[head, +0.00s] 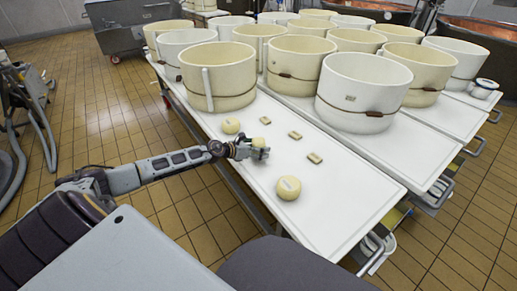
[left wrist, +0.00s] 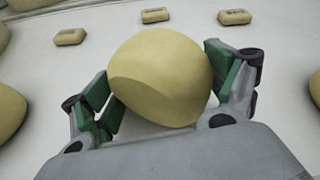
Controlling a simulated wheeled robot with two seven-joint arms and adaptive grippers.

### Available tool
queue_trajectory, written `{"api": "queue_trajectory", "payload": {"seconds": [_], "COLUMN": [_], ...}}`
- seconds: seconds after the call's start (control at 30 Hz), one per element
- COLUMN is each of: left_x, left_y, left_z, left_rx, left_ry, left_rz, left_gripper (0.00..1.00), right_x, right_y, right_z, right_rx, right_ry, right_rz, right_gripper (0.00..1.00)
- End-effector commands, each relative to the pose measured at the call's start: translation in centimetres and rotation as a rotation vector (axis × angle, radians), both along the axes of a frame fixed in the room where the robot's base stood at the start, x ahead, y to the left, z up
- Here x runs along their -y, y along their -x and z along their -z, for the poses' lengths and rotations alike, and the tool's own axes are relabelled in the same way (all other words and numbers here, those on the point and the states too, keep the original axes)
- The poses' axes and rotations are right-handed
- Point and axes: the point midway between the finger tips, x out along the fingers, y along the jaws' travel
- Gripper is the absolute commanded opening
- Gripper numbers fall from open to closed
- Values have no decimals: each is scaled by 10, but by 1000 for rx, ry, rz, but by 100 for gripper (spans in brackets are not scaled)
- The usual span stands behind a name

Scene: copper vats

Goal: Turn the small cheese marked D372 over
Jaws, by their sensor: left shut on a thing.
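A small pale yellow cheese (head: 260,142) is between the fingers of my left gripper (head: 254,150) at the white table's left side. In the left wrist view the cheese (left wrist: 160,75) fills the gap between the green finger pads and looks tilted, with an edge between two faces showing. My left gripper is shut on it. No mark can be read on it, and I cannot tell whether it touches the table. A second small cheese (head: 231,126) lies behind it, and a third (head: 288,188) lies in front with a pale label on top, too small to read. My right gripper is not in view.
Several small tan blocks (head: 314,158) lie on the white table (head: 345,205) right of the cheeses. Large cream tubs (head: 362,92) stand close together behind. The table's front right part is clear. A tubular metal frame (head: 30,110) stands at the far left.

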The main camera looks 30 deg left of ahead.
Motion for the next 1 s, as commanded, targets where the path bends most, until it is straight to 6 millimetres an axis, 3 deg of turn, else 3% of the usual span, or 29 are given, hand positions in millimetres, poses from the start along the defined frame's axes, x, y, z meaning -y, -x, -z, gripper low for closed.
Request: {"api": "queue_trajectory", "payload": {"seconds": [0.07,0.1,0.2,1.0], "left_x": [0,0,0,-5], "left_y": [-1,-1,0,10], "left_z": [-1,-1,-1,-3], "left_rx": [2,2,2,-2], "left_ry": [1,1,1,1], "left_rz": [0,0,0,-1], "left_gripper": [44,88,100,100], "right_x": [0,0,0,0], "right_y": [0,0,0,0], "right_z": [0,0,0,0], "right_rx": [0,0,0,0], "right_ry": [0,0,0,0], "right_rz": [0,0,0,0], "right_gripper": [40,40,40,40]}}
